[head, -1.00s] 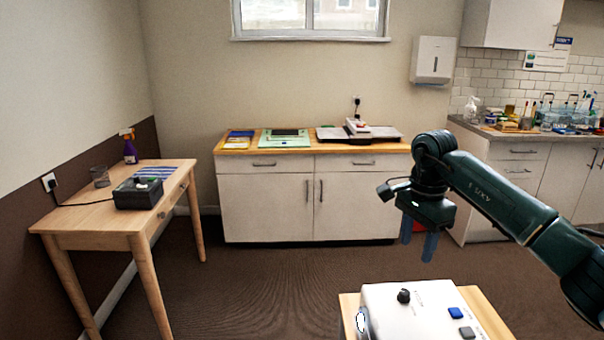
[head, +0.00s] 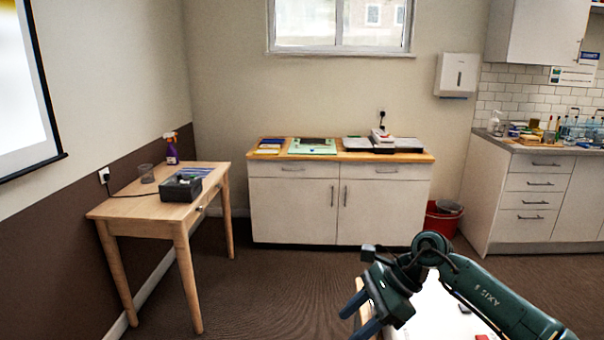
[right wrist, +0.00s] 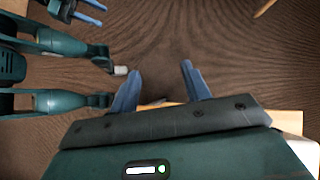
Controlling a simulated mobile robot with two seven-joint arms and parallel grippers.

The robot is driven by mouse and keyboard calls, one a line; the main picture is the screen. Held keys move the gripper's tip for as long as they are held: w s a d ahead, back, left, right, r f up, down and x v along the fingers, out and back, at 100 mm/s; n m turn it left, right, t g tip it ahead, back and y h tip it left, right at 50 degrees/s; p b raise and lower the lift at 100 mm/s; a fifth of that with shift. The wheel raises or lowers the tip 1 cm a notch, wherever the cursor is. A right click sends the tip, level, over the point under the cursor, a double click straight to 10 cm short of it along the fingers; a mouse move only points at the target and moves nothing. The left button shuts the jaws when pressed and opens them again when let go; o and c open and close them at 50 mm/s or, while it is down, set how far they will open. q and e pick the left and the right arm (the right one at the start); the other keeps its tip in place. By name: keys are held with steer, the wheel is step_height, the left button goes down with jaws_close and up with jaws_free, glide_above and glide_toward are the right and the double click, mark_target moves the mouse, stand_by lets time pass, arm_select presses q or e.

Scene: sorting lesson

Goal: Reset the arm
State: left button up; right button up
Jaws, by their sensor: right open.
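My right arm comes in from the right in the head view. Its gripper (head: 360,314) hangs low at the bottom, with blue fingers pointing down and to the left. In the right wrist view the two fingers of this gripper (right wrist: 160,85) stand apart with nothing between them, above brown carpet. Blue fingers of another gripper, seemingly my left (right wrist: 88,12), show at the top left of the right wrist view, partly cut off. My left arm does not show in the head view.
A wooden table (head: 125,207) at left bears a dark box (head: 181,187). A cabinet (head: 310,212) stands at the back, a red bin (head: 441,222) beside it. Carpet between is clear.

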steer(key=s+a+r+m+t+y, duration=0.2)
steer(key=s+a+m+y, duration=0.5)
steer(key=a+m+y, duration=0.3)
steer(key=s+d+f+m+t+h, duration=0.1)
steer(key=d+f+m+t+h, duration=0.3)
steer(key=m, duration=0.6)
steer(key=s+d+f+m+t+h, duration=0.1)
steer(key=m+t+h, duration=0.1)
steer(key=m+t, duration=0.55)
steer(key=d+f+m+t+h, duration=0.2)
steer(key=d+m+t+h, duration=0.15)
steer(key=m, duration=0.85)
steer(key=s+d+f+m+g+h, duration=0.2)
steer(key=s+d+f+m, duration=0.1)
steer(key=s+f+m, duration=0.3)
steer(key=s+d+f+m+g+h+p, duration=0.1)
steer(key=s+d+f+m+g+h, duration=0.1)
steer(key=s+f+m, duration=0.5)
steer(key=shift+s+d+g+h, duration=0.3)
steer(key=shift+d+g+h, duration=0.1)
steer(key=shift+g+h, duration=0.3)
